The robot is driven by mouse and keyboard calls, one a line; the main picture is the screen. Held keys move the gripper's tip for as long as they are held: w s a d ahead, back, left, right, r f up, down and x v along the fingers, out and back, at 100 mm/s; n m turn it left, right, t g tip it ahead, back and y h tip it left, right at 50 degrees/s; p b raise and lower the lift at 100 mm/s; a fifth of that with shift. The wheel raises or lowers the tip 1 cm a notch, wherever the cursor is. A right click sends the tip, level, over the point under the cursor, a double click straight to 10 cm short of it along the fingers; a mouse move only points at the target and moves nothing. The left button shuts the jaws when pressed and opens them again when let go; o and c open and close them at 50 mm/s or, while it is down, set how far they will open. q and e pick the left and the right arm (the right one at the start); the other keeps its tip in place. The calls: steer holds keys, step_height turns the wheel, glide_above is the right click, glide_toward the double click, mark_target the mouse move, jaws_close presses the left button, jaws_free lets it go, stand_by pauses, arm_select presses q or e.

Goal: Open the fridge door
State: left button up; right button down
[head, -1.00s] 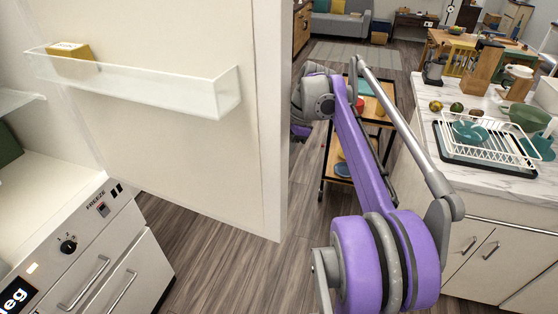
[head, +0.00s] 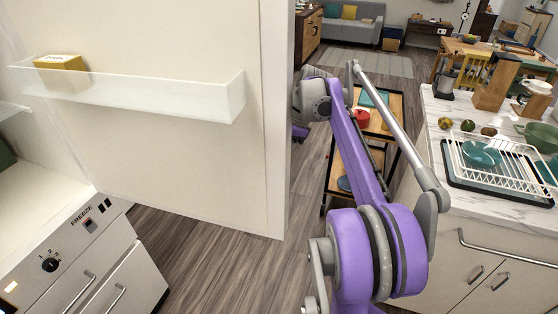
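The fridge door (head: 190,160) stands open in the head view, its inner face toward me. A clear shelf (head: 150,98) on it holds a small yellow box (head: 62,63). The fridge body (head: 55,190) is at the left, with a panel marked FREEZE, a knob and two drawers below. My purple arm reaches forward at the right of the door, and its far end passes behind the door's free edge. The gripper on that arm is hidden behind the door. No other gripper shows.
A counter (head: 443,180) with a dish rack (head: 497,165) stands at the right. A wooden cart (head: 350,165) is behind my arm. A grey sofa and rug are at the back. Bare wood floor (head: 205,250) lies below the door.

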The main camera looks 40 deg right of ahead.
arm_select(q)
steer(key=shift+d, duration=0.1)
arm_select(e)
steer(key=shift+w+d, duration=0.1)
steer(key=shift+d, duration=0.05)
steer(key=c, duration=0.8)
jaws_free()
steer(key=shift+c, duration=0.2)
arm_select(q)
steer(key=shift+w+r+p, duration=0.5)
steer(key=shift+r+p, duration=0.1)
steer(key=shift+r, duration=0.3)
arm_select(e)
steer(key=v, duration=1)
steer(key=shift+r, duration=0.4)
